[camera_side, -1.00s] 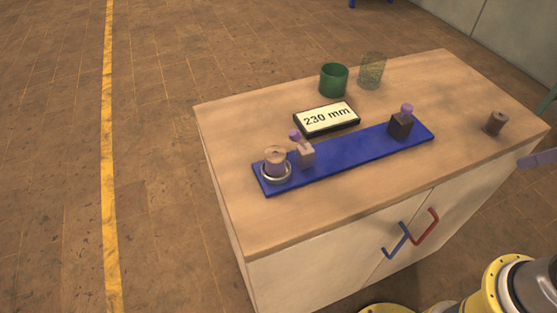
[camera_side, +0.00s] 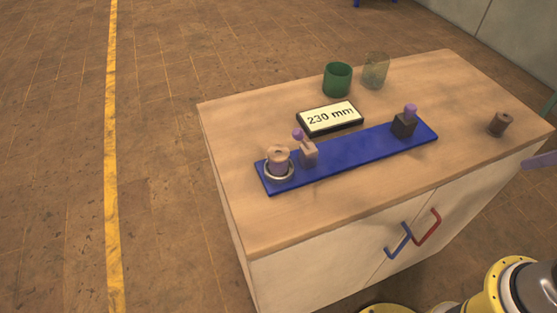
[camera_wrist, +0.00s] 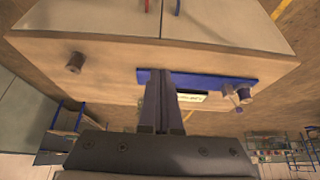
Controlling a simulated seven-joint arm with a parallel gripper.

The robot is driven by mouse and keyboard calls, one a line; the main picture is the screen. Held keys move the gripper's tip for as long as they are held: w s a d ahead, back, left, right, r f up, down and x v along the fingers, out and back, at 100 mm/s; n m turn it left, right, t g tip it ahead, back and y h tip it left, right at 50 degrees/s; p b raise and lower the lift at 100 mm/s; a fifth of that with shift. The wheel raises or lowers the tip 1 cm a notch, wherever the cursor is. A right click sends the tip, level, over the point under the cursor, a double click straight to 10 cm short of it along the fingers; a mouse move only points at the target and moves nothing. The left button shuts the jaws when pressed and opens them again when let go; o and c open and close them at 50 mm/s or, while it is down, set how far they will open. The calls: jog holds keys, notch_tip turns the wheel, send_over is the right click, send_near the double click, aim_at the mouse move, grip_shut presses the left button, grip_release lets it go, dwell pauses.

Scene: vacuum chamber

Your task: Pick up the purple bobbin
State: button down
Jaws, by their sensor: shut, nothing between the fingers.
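The purple bobbin (camera_side: 279,162) has tan ends and purple winding. It stands upright in a metal ring at the left end of a blue board (camera_side: 350,153) on the cabinet top. In the wrist view it appears to be the small bobbin (camera_wrist: 246,91) at the right end of the blue board (camera_wrist: 215,80). My gripper (camera_wrist: 159,76) shows in the wrist view with its fingers together and nothing between them. It is apart from the bobbin, which lies to its right in that view. The gripper is not recognisable in the side view.
Two small blocks with purple knobs, one pinkish (camera_side: 308,153) and one dark (camera_side: 404,124), stand on the board. Behind it are a "230 mm" display (camera_side: 331,118), a green cup (camera_side: 337,79) and a mesh cup (camera_side: 375,70). A brown bobbin (camera_side: 500,123) stands at right.

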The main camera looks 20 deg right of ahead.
jog(key=c, duration=1.5)
grip_release()
jog(key=shift+c, duration=0.2)
jog(key=o, duration=1.3)
jog(key=shift+o, duration=0.2)
